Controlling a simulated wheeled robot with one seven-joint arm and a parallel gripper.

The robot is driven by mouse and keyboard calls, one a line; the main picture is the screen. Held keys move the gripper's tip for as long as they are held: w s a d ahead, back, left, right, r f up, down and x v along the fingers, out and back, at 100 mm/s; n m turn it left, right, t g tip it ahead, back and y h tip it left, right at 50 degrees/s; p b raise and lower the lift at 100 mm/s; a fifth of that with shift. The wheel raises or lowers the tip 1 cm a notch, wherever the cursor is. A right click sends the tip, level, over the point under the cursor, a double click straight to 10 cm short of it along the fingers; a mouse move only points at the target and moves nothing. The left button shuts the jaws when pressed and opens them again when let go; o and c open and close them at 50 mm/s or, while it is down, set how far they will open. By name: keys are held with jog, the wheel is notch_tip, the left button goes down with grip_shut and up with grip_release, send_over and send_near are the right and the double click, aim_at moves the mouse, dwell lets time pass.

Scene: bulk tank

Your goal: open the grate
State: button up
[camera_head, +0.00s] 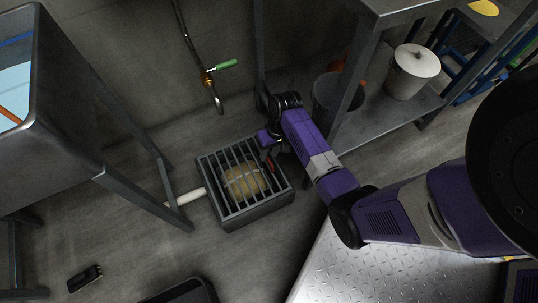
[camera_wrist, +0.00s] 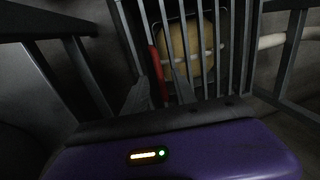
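The grate (camera_head: 226,168) is a set of parallel grey metal bars lying over a square dark box on the floor. A tan rounded thing (camera_head: 243,180) shows beneath the bars. The grate's bars (camera_wrist: 237,60) also fill the upper middle of the wrist view. A red handle-like piece (camera_wrist: 157,75) lies along the grate's side, also small in the head view (camera_head: 269,163). My gripper (camera_head: 267,150) is at the grate's right side. In the wrist view its fingers (camera_wrist: 158,92) are apart, with the red piece between or just beyond them; contact cannot be told.
A pipe with a green-handled valve (camera_head: 227,64) hangs on the wall behind. A white pipe (camera_head: 186,198) meets the box's left side. A metal stand (camera_head: 145,150) is at left, and a shelf with a white pot (camera_head: 412,70) at right. A dark device (camera_head: 85,278) lies on the floor.

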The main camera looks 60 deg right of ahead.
jog(key=shift+f, duration=0.45)
grip_shut()
dwell(1.1)
